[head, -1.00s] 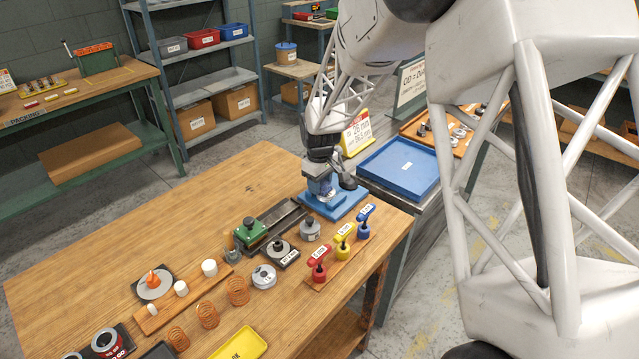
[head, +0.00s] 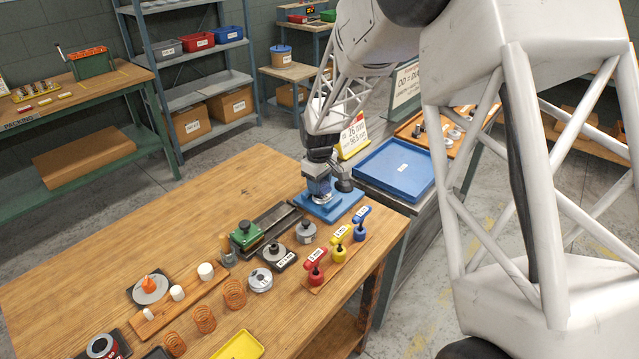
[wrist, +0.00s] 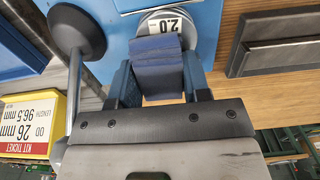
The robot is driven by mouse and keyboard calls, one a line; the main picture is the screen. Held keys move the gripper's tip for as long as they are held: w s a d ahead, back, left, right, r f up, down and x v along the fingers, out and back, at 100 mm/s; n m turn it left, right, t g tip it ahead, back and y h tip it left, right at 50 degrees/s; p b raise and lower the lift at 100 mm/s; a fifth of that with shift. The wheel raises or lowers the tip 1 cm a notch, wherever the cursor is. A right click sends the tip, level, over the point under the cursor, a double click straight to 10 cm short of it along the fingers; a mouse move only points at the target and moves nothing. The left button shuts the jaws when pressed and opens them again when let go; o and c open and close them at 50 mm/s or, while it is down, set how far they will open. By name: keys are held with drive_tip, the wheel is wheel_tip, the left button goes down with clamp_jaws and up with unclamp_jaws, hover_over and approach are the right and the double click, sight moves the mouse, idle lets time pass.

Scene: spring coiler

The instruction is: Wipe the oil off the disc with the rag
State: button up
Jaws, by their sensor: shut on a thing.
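My gripper (wrist: 157,85) is shut on a folded navy-blue rag (wrist: 160,60), which hangs between the fingers in the wrist view. Beyond the rag is a grey disc (wrist: 205,35) with a white "2.0" label on it. The rag's far edge overlaps the disc in the picture and hides part of it; I cannot tell whether they touch. No oil can be made out on the visible part.
A black round knob on a grey rod (wrist: 75,30) stands close beside my gripper. A blue tray (head: 396,168) is behind right.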

drive_tip(key=shift+a, duration=0.1)
drive_tip(key=shift+s+a, duration=0.5)
drive_tip(key=shift+f, duration=0.1)
drive_tip(key=shift+w+d, duration=0.1)
drive_tip(key=shift+d, duration=0.05)
idle(0.3)
drive_tip(key=shift+w+d, duration=0.45)
drive_tip(key=shift+d, duration=0.05)
drive_tip(key=shift+s+a, duration=0.1)
idle(0.4)
drive_tip(key=shift+s+a, duration=0.45)
drive_tip(key=shift+a, duration=0.1)
drive_tip(key=shift+d, duration=0.1)
idle(0.4)
drive_tip(key=shift+w+d, duration=0.55)
